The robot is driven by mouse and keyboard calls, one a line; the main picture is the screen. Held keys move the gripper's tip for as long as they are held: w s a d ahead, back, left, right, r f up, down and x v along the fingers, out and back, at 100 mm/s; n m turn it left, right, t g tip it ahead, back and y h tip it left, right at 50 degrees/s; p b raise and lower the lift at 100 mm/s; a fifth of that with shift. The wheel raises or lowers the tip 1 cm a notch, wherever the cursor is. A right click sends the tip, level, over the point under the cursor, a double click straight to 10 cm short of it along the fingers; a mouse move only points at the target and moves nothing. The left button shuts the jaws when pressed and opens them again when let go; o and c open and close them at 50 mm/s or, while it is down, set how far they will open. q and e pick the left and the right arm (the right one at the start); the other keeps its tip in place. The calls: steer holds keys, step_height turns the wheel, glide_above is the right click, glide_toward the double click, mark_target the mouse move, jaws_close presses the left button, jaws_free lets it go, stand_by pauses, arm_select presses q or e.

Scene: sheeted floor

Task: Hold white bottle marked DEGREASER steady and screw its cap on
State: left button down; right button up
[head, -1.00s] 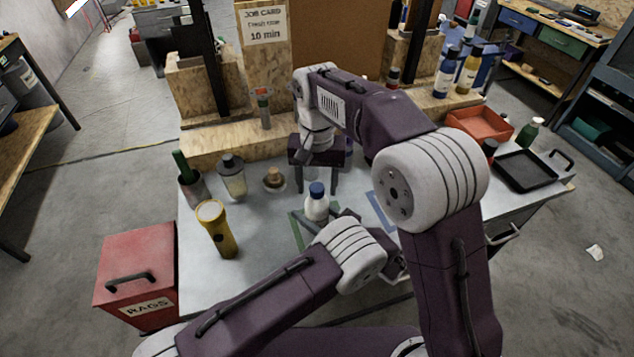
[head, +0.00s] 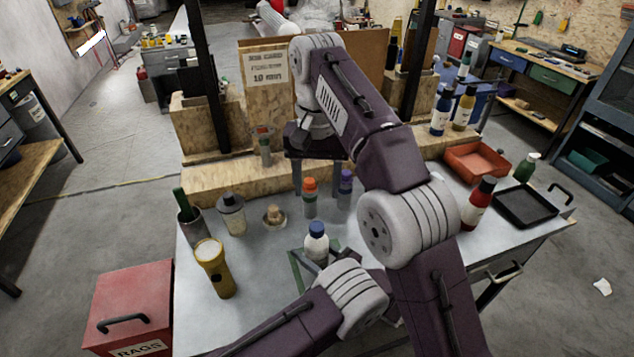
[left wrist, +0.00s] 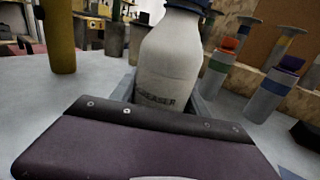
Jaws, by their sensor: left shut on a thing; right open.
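The white bottle (head: 316,248) stands upright on the grey bench, near a green outlined square. Its blue cap (head: 317,228) sits on its neck; whether it is tight I cannot tell. In the left wrist view the bottle (left wrist: 170,60) shows part of its dark DEGREASER lettering, and the cap's top is cut off. My left gripper (head: 318,265) is shut on the bottle's lower body; it also shows in the left wrist view (left wrist: 165,98). My right gripper (head: 318,178) is open and empty, behind and above the cap, apart from it.
Bottles with orange (head: 310,197) and purple (head: 345,186) caps stand behind the white bottle. A yellow torch (head: 215,268), a grey bottle (head: 231,213) and a cup (head: 190,222) stand left. A red bottle (head: 478,203), orange tray (head: 476,160) and black tray (head: 525,203) are right.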

stand_by(0.3)
arm_select(q)
steer(key=shift+c, duration=2.4)
jaws_free()
